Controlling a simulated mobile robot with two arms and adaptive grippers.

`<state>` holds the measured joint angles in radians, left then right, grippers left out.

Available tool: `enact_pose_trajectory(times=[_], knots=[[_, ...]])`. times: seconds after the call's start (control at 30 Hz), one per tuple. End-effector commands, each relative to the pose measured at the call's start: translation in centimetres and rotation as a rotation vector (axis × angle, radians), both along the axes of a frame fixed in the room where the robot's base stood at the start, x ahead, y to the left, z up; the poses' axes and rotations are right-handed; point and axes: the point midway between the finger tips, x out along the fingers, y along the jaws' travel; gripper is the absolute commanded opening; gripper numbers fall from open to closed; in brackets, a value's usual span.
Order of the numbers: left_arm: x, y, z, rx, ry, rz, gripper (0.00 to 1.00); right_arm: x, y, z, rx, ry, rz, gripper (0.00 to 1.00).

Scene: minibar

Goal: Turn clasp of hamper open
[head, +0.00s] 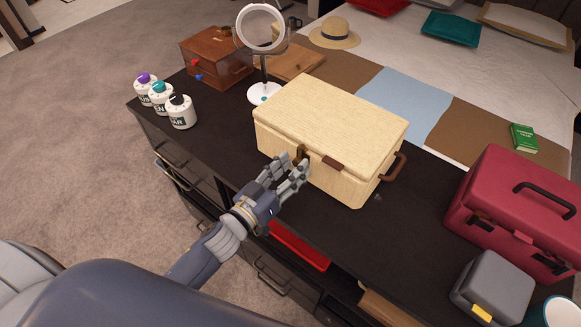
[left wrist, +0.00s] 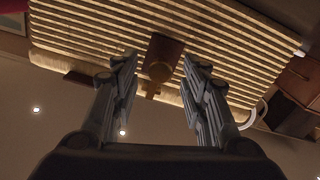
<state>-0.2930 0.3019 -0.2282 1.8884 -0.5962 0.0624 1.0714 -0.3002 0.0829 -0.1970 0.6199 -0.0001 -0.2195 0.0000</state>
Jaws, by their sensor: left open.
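The hamper (head: 330,125) is a cream, ribbed box with a closed lid, standing on the dark cabinet top. Its brass clasp (head: 302,154) is on the front face. In the left wrist view the clasp (left wrist: 158,72) sits on a brown plate on the hamper's ribbed side (left wrist: 100,45). My left gripper (head: 298,169) is open in front of the clasp. In the left wrist view its fingers (left wrist: 158,80) are apart, one on each side of the clasp. I cannot tell whether they touch it. My right gripper is not in view.
A red case (head: 515,205) and a grey box (head: 492,290) stand to the right. A round mirror (head: 262,30), a wooden box (head: 216,60) and several white canisters (head: 181,112) stand to the left. The cabinet top (head: 225,130) is clear left of the hamper.

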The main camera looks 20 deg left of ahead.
Motion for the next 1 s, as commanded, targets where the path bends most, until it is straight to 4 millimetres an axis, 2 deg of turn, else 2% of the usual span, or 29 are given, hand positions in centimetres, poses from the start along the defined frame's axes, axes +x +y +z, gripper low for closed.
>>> enact_pose_trajectory(times=[0.1, 0.13, 0.3, 0.67, 1.0], knots=[[-0.01, 0.0, 0.0, 0.0, 0.0, 0.0, 0.41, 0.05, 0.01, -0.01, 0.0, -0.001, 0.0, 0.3], [-0.01, 0.0, 0.0, 0.0, 0.0, 0.0, 0.36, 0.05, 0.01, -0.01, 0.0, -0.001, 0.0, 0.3], [-0.02, 0.01, 0.01, 0.0, 0.0, 0.0, 0.0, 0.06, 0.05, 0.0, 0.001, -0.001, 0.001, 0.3], [-0.02, 0.0, 0.06, 0.024, -0.01, -0.001, 0.0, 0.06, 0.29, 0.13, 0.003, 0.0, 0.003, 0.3], [0.0, -0.01, 0.16, 0.212, -0.077, 0.0, 0.0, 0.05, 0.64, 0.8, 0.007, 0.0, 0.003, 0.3]])
